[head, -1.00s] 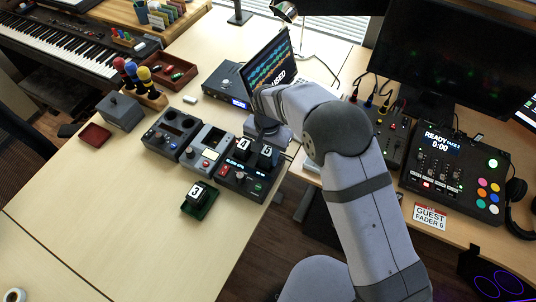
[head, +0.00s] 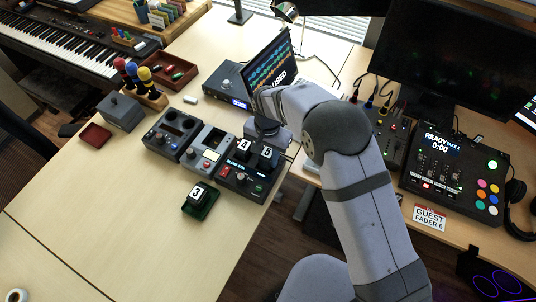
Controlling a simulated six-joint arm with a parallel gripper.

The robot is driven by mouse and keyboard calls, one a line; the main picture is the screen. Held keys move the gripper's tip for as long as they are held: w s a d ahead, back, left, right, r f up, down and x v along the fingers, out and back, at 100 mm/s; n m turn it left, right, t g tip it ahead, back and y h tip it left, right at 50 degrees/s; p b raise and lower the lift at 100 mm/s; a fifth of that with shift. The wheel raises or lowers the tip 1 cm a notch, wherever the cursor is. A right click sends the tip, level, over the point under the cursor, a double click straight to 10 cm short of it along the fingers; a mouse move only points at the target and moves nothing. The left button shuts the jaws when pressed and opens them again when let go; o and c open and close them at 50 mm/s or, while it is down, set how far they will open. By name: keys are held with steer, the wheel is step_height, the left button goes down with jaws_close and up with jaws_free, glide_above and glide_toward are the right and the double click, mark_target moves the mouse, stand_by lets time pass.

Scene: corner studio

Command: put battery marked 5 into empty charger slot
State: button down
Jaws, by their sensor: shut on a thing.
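The dark charger (head: 238,183) with small green displays stands near the right edge of the pale desk. A dark battery with a white label marked 4 (head: 243,147) stands upright at its back. To its right is a battery (head: 267,154) whose small numeral looks like 5 or 6. My gripper (head: 266,143) points down over this right battery and is shut on it. The fingers are mostly hidden, and I cannot tell whether the battery's base touches a slot. A battery marked 3 (head: 197,194) sits in a small green tray (head: 205,211) in front of the charger.
Left of the charger stand a grey unit with a panel (head: 206,146) and a unit with round wells (head: 171,133). A laptop (head: 270,68) and a black box (head: 226,84) stand behind.

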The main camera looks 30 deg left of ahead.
steer(key=shift+s+r, duration=0.1)
steer(key=shift+r, duration=0.15)
steer(key=shift+w+r, duration=0.1)
steer(key=shift+w, duration=0.15)
stand_by(0.7)
steer(key=shift+f, duration=0.4)
steer(key=shift+s+d+f+b, duration=0.1)
steer(key=shift+s+f+b, duration=0.05)
steer(key=shift+f+b, duration=0.25)
steer(key=shift+s+d+f, duration=0.1)
stand_by(0.3)
steer(key=shift+w+a+r+p, duration=0.15)
steer(key=shift+r+p, duration=0.2)
steer(key=shift+r, duration=0.1)
steer(key=shift+w+a+r+p, duration=0.1)
steer(key=shift+r+p, duration=0.2)
steer(key=shift+r, duration=0.15)
stand_by(0.5)
steer(key=shift+f, duration=0.4)
stand_by(0.5)
